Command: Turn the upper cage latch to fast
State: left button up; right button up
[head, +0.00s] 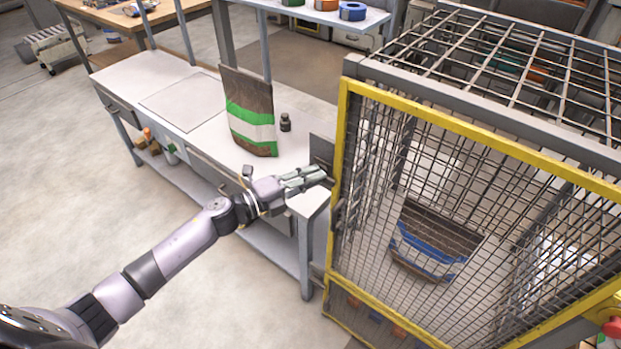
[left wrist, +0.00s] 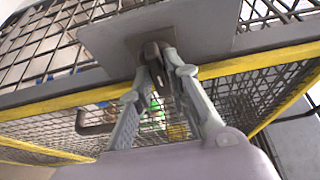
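The cage (head: 480,160) has a yellow-framed mesh door (head: 345,130) and stands at the right in the head view. The upper cage latch is at the door's left edge, by a grey plate (head: 322,150). In the left wrist view the plate (left wrist: 205,30) is close, with the dark latch lever (left wrist: 153,52) in front of it. My left gripper (head: 322,172) reaches the latch from the left. In the left wrist view its fingers (left wrist: 155,65) close in on both sides of the lever, which hides partly between them. My right gripper is out of view.
A workbench (head: 185,103) left of the cage carries a brown, green and white bag (head: 250,112) and a small dark jar (head: 285,123). A blue-and-brown bag (head: 433,245) is inside the cage. A red button (head: 612,326) is at lower right. Open floor lies at left.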

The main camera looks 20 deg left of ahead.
pick_arm(q)
jog(key=shift+o, duration=1.2)
jog(key=shift+w+d, duration=0.1)
jog(key=shift+f, duration=0.1)
jog(key=v, duration=1.2)
